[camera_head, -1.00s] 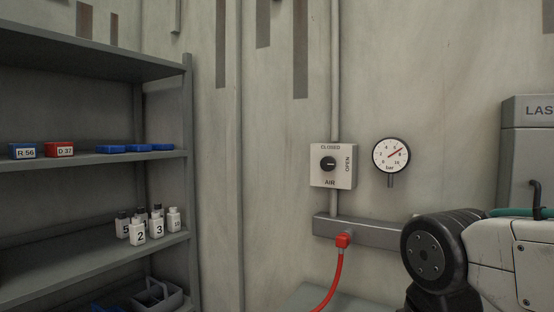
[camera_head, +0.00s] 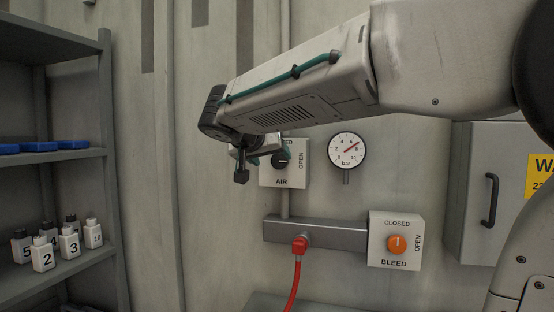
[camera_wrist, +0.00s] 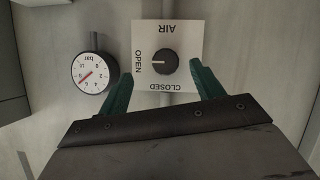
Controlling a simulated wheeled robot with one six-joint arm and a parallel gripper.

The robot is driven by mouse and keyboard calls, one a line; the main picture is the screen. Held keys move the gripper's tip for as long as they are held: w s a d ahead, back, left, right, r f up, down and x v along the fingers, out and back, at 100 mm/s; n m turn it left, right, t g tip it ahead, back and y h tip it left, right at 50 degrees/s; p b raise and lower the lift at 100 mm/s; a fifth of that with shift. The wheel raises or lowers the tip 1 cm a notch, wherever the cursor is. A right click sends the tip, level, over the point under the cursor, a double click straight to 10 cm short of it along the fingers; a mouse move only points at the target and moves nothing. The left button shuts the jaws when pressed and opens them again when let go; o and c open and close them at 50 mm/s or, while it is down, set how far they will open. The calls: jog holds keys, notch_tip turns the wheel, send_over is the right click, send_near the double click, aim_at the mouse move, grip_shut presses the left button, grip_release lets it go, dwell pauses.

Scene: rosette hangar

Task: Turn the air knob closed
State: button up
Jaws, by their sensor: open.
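The air knob (camera_wrist: 165,62) is a round black knob with a white mark, on a white plate (camera_wrist: 182,33) lettered AIR, OPEN and CLOSED. In the wrist view, where the lettering is upside down, its mark points left, toward OPEN. In the head view the air plate (camera_head: 291,180) is partly hidden behind my arm's end. My gripper (camera_wrist: 162,68) is open, with its green fingers on either side of the knob in the wrist view and nothing between them that I can see gripped. I cannot tell how far the fingertips are from the plate.
A pressure gauge (camera_head: 347,149) hangs right of the air plate. Below are a grey manifold (camera_head: 335,236) with a red hose (camera_head: 296,275) and a bleed plate with an orange knob (camera_head: 397,243). A shelf (camera_head: 70,157) with bottles stands left, a grey cabinet (camera_head: 477,145) right.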

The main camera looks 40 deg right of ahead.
aim_at(278, 159)
jog(key=shift+m, duration=0.3)
jog(key=w+d, duration=0.2)
jog(key=d, duration=0.1)
jog(key=w+d+f, duration=0.1)
jog(key=w+d, duration=0.2)
jog(key=shift+w+d+f, duration=0.1)
jog(key=shift+w+f, duration=0.1)
jog(key=shift+w, duration=0.05)
jog(key=shift+t, duration=0.3)
jog(key=c, duration=1)
